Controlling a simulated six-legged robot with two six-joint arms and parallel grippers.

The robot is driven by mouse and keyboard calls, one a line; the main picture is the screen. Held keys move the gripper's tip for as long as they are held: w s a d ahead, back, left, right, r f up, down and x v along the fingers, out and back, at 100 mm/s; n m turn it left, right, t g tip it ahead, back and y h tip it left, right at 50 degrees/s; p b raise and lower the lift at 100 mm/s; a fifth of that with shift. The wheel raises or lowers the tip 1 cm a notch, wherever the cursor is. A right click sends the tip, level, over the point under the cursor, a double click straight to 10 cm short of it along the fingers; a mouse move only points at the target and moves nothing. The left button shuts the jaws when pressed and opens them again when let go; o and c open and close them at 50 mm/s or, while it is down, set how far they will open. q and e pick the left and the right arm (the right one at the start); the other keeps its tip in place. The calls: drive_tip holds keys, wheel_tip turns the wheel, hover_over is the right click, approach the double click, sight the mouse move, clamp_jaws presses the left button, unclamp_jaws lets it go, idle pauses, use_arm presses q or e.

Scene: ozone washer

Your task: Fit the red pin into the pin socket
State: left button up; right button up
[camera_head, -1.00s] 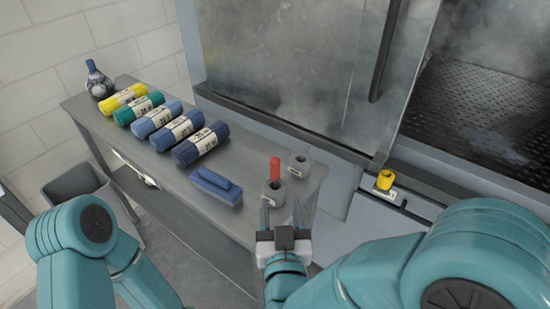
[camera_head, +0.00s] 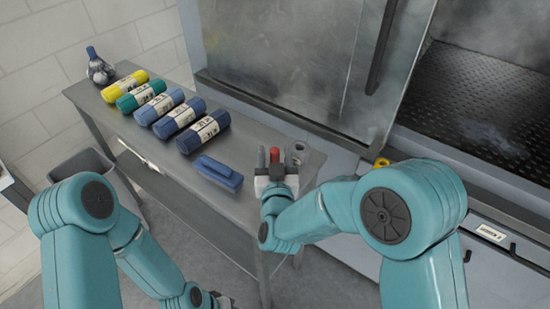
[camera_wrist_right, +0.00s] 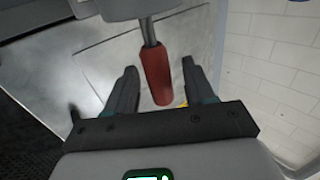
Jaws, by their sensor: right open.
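The red pin (camera_head: 274,154) stands upright near the right end of the grey table. My right gripper (camera_head: 274,158) is open, with a finger on either side of the pin. In the right wrist view the red pin (camera_wrist_right: 157,75) lies between the open fingers (camera_wrist_right: 160,82), apart from both. Its metal shank runs into a grey holder (camera_wrist_right: 135,8). A second grey cylinder with a hole (camera_head: 299,153), perhaps the pin socket, stands just right of the pin. Only a pale part of my left gripper shows at the bottom edge; its fingers are hidden.
A folded blue cloth (camera_head: 217,174) lies left of the right gripper. A yellow piece (camera_head: 381,162) sits by the washer, partly behind my right arm.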

drive_tip(key=shift+f, duration=0.1)
clamp_jaws()
drive_tip(key=shift+r, duration=0.2)
wheel_tip(320, 180, up, 29)
drive_tip(key=p, duration=0.9)
drive_tip(key=shift+f, duration=0.15)
